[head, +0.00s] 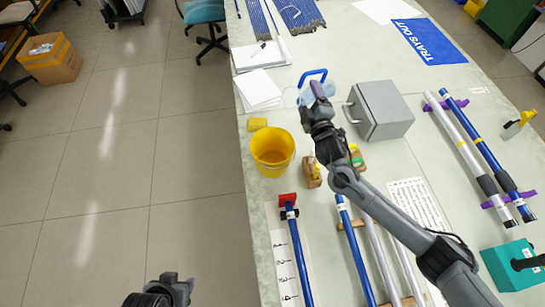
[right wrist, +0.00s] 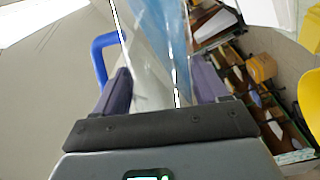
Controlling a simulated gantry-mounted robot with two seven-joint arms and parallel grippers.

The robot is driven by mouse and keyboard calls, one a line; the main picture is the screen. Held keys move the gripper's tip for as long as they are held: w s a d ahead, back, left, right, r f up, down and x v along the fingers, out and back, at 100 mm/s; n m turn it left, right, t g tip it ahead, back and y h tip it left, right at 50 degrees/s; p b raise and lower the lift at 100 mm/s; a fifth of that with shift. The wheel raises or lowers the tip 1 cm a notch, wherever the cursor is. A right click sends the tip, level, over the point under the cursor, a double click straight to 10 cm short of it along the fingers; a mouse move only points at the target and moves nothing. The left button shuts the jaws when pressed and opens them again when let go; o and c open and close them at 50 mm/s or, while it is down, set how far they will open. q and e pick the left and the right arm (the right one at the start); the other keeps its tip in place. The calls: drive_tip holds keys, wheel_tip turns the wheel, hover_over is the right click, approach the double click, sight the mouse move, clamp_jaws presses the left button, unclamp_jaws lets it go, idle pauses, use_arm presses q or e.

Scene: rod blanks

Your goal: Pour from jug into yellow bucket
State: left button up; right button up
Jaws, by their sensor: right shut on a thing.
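The yellow bucket (head: 272,150) stands upright near the table's left edge in the head view. Part of a yellow round thing, likely the bucket (right wrist: 311,100), shows at the right edge of the right wrist view. My right gripper (head: 318,92) is shut on the clear, bluish jug (right wrist: 165,50), with a purple finger on either side of it. The jug's blue handle (head: 312,74) shows beyond the gripper, up and right of the bucket. The gripper hides much of the jug, and I cannot tell its tilt or contents. My left gripper (head: 182,286) is at the bottom, away from the table; its fingers are unclear.
A grey box (head: 381,110) stands right of my right gripper. A yellow sponge (head: 257,124) lies just behind the bucket, and white papers (head: 258,88) lie farther back. Blue and white rods (head: 360,250) lie in front. Wooden-looking blocks (head: 311,173) stand right of the bucket.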

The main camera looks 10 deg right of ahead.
drive_tip(key=shift+f, duration=0.1)
idle(0.6)
drive_tip(key=shift+f+n+b, duration=0.15)
drive_tip(key=shift+n+b, duration=0.15)
drive_tip(key=shift+b, duration=0.05)
idle(0.5)
drive_tip(key=shift+f+t, duration=0.15)
drive_tip(key=shift+t, duration=0.15)
drive_tip(key=shift+n+b, duration=0.4)
drive_tip(key=shift+f, duration=0.1)
idle(0.6)
drive_tip(key=shift+a+f+b, duration=0.1)
drive_tip(key=shift+f+b, duration=0.1)
drive_tip(key=shift+b, duration=0.1)
drive_tip(key=shift+s+f+n, duration=0.1)
drive_tip(key=shift+n, duration=0.2)
